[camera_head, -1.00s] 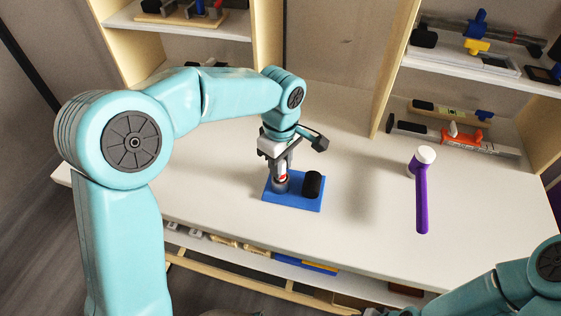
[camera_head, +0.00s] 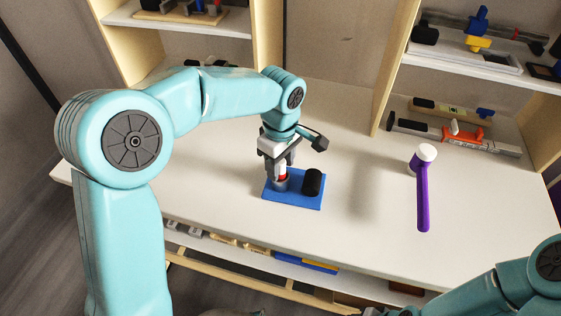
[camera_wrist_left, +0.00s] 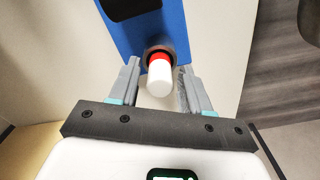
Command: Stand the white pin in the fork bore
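The white pin (camera_wrist_left: 159,79) with a red band stands in the grey round bore (camera_wrist_left: 171,50) on the blue plate (camera_head: 299,201). In the head view the pin (camera_head: 282,171) looks upright, with its lower part hidden inside the bore. My left gripper (camera_wrist_left: 160,67) is open, with one finger on each side of the pin and a visible gap to it. In the head view the left gripper (camera_head: 279,170) is just above the bore, partly covering the pin. My right gripper is out of view; only part of its arm shows at the lower right.
A black cylinder (camera_head: 313,183) is on the same blue plate, right of the bore. A purple-handled mallet (camera_head: 422,190) with a white head lies on the white table (camera_head: 370,235) to the right. Shelves with parts stand behind. The table between plate and mallet is clear.

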